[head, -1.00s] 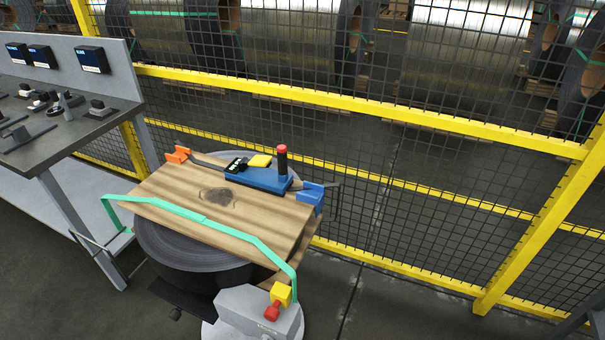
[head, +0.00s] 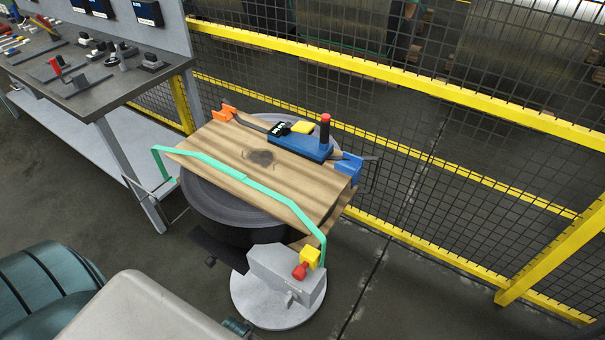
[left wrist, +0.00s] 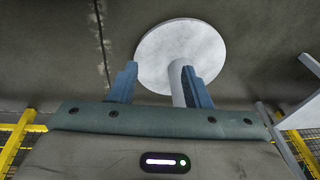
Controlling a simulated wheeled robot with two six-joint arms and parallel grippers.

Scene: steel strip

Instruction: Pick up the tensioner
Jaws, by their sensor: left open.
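The tensioner (head: 300,146) appears to be the blue tool with a black upright handle tipped red and a yellow part on top. It lies along the far edge of a wooden board (head: 215,160) in the head view, between an orange block (head: 223,113) and a blue block (head: 349,168). My left gripper (left wrist: 157,82) is open and empty in the left wrist view, its fingers in front of a round pale base plate (left wrist: 155,50). The tensioner does not show there. My right gripper is not in view.
The board sits on a round drum (head: 240,202) on a stand with a grey housing (head: 285,268). A green strap (head: 228,170) crosses its near side. A workbench (head: 92,90) with tools stands at left. A yellow-railed mesh fence (head: 400,78) runs behind.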

